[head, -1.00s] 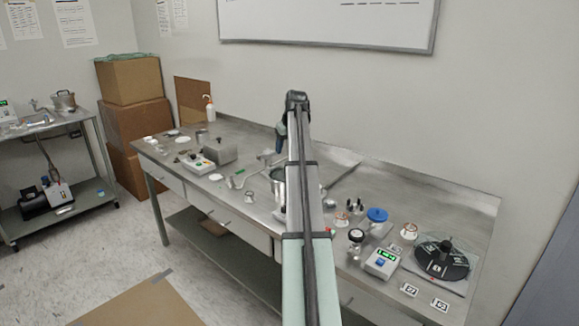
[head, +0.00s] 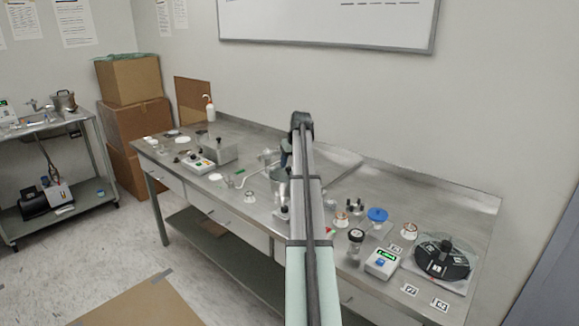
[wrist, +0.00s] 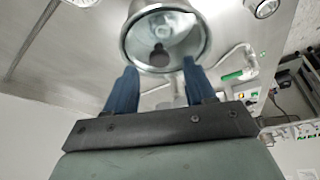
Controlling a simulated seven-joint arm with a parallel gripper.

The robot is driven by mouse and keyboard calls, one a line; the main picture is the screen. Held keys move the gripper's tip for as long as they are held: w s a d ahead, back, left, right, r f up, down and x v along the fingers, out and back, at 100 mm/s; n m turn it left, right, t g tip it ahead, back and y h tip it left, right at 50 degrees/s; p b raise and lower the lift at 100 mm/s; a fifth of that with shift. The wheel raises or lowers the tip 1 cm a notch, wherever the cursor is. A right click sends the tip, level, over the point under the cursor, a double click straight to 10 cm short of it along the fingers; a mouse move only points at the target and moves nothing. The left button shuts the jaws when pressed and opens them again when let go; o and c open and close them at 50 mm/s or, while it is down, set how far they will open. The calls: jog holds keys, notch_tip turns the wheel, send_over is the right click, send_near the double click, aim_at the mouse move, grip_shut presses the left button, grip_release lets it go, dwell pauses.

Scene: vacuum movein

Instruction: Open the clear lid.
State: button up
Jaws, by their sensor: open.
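The clear lid (wrist: 160,40) shows in the wrist view as a round transparent cover with a dark knob (wrist: 159,54), on a metal pot (wrist: 125,40). The lid looks closed, though its seating is hard to judge. In the head view the pot (head: 277,178) stands on the bench, partly behind my arm; its lid is not clear there. My gripper (wrist: 160,84) is open and empty, its two blue fingers pointing toward the pot, one each side of the knob in the picture and apart from it. In the head view my gripper (head: 286,157) is mostly hidden by my arm.
On the metal bench (head: 400,185), a control box (head: 201,163) and a grey block (head: 217,150) stand left of the pot. A blue-topped part (head: 377,215), a green-display box (head: 382,262) and a black disc (head: 442,260) stand right. Bench behind the pot is fairly clear.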

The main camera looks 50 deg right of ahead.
jog(key=shift+x, duration=1.35)
jog(key=shift+c, duration=0.3)
grip_shut()
